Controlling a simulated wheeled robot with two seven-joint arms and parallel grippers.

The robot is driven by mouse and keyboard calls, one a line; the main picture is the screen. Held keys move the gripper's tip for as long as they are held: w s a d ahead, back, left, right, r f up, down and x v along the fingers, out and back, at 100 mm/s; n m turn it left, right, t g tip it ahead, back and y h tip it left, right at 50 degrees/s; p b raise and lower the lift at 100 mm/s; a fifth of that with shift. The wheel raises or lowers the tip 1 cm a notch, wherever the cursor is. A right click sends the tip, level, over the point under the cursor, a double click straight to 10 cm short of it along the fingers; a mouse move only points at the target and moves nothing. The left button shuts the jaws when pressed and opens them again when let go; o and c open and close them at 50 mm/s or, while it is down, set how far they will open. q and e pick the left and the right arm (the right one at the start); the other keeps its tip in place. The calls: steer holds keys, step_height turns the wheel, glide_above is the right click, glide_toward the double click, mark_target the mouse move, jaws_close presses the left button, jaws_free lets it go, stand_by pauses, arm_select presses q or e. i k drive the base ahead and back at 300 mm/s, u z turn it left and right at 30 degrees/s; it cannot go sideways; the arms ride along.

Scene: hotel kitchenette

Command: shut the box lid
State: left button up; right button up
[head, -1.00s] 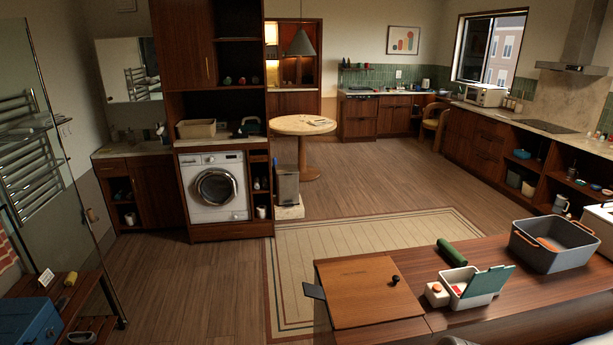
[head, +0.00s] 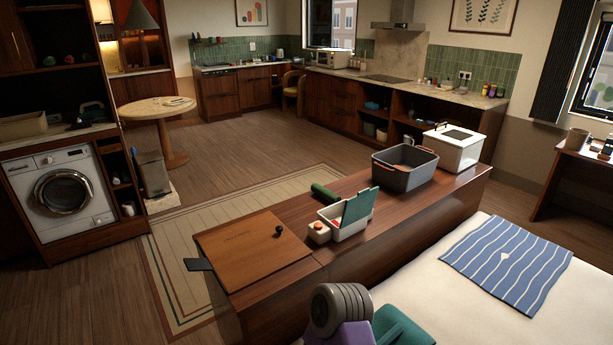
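A small white box (head: 336,232) with an open green lid (head: 359,207) stands on the long wooden bench. The lid is hinged at the box's right side in the head view and stands up at a steep tilt. Something red shows inside the box, too small to make out. Neither of my grippers is in view.
A white jar with an orange cap (head: 319,232) stands close left of the box, and a green roll (head: 325,193) lies behind it. A grey bin (head: 404,178) and a larger white container (head: 455,152) stand to the right. A wooden board with a black knob (head: 250,250) is left.

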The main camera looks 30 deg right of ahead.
mark_target(358, 207)
steer(key=k, duration=0.5)
steer(key=u, duration=0.7)
steer(key=i, duration=1.9)
steer(key=z, duration=2.25)
